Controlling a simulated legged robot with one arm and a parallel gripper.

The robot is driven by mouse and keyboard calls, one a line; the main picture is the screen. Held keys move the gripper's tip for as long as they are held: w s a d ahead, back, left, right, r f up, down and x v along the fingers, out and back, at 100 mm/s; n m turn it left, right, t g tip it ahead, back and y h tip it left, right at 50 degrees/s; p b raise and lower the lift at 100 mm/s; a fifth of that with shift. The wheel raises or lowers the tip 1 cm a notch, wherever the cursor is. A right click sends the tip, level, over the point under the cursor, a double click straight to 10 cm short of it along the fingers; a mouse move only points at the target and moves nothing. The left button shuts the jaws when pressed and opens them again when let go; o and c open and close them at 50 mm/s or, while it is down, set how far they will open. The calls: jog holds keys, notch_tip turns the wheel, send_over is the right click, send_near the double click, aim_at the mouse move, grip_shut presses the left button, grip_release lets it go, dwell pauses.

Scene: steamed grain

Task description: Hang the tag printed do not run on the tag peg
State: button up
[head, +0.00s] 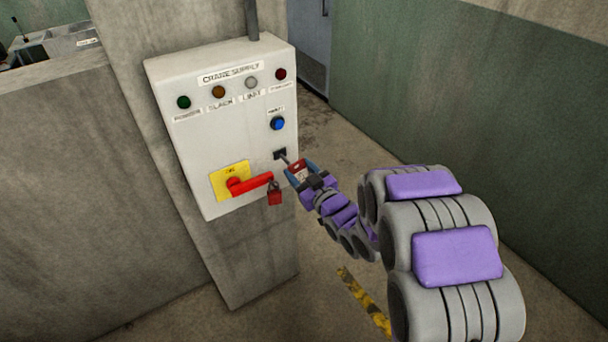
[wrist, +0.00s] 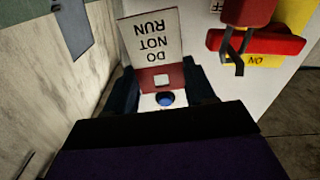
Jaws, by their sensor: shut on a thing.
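The tag printed do not run (wrist: 152,42) is white with a red band and a light square opening in the band. Its print is upside down in the wrist view. My gripper (wrist: 163,90) is shut on the tag, with dark fingers at both sides of the red band. In the head view the tag (head: 298,168) is small at my gripper (head: 303,175). The tag peg (head: 286,159) sticks out from a black plate on the white panel, close to the tag. I cannot tell whether the peg passes through the tag's opening.
The white crane supply panel (head: 190,130) is on a concrete pillar. A blue button (head: 277,123) sits above the peg. A red handle (head: 250,184) with a red padlock (head: 275,196) juts out at the lower left, near my gripper. Floor to the right is clear.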

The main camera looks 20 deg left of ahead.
aim_at(288, 164)
jog(key=a, duration=0.2)
jog(key=w+a, duration=0.1)
jog(key=a, duration=0.1)
jog(key=shift+f, duration=0.35)
jog(key=shift+w+d+r, duration=0.15)
jog(key=shift+w+d, duration=0.1)
jog(key=shift+w, duration=0.3)
jog(key=shift+w+a+f, duration=0.2)
jog(key=shift+w+a, duration=0.1)
jog(key=shift+a, duration=0.45)
jog(key=shift+d, duration=0.2)
jog(key=shift+d+r, duration=0.1)
jog(key=shift+d, duration=0.1)
jog(key=o, duration=1.1)
jog(key=shift+a, duration=0.2)
